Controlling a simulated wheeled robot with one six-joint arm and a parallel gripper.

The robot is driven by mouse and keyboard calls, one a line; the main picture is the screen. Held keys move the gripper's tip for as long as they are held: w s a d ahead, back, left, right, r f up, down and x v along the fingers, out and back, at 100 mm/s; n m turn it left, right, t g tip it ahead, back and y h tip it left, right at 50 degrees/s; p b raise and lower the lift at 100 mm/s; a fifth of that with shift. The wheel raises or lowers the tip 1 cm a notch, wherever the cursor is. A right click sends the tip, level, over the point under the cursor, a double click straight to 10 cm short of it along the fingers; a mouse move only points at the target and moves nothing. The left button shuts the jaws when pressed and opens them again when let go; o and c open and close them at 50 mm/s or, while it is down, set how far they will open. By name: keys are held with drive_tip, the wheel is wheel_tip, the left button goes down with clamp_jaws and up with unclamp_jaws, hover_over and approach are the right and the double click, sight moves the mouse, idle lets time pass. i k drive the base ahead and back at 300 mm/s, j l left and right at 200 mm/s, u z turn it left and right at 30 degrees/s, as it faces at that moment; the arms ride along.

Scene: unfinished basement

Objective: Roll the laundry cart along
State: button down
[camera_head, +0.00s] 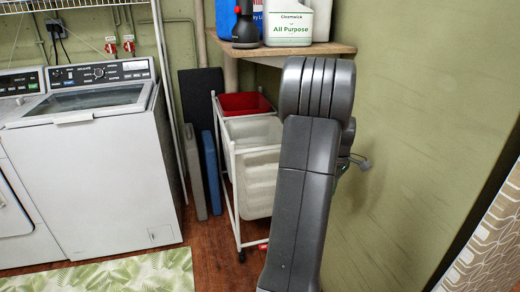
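The laundry cart (257,185) stands in the middle of the view, between the washing machine and the right-hand wall. It has a white tube frame, a red bin at the back, white bins in front and a dark caster at the floor. My arm rises in front of the cart's right side and hides that part of it. Only a small dark piece with a thin curved end, possibly my gripper (356,162), shows right of the arm. Its fingers are not clear, and I cannot tell whether it touches the cart.
A white top-loading washer (105,170) stands left of the cart. A wooden shelf (335,49) with bottles is above and behind it. Grey and blue flat panels (211,170) lean beside it. A leaf-pattern rug (110,276) lies at front left. Some wooden floor (208,245) is bare.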

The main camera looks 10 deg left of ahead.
sight(251, 134)
drive_tip(key=i+j+z, duration=0.15)
drive_tip(key=j, duration=0.2)
drive_tip(key=i+j+z, duration=0.1)
drive_tip(key=j, duration=0.3)
drive_tip(key=i+j+z, duration=0.15)
drive_tip(key=j, duration=0.25)
drive_tip(key=i+j+z, duration=0.1)
drive_tip(key=j, duration=0.3)
drive_tip(key=i+j+z, duration=0.15)
drive_tip(key=j, duration=0.25)
drive_tip(key=i+j+z, duration=0.15)
drive_tip(key=j, duration=0.3)
drive_tip(key=i+j, duration=0.15)
drive_tip(key=j, duration=0.15)
drive_tip(key=i+j+z, duration=0.15)
drive_tip(key=j, duration=0.2)
drive_tip(key=i+j, duration=0.15)
drive_tip(key=j, duration=0.2)
drive_tip(key=i+j+z, duration=0.15)
drive_tip(key=j, duration=0.15)
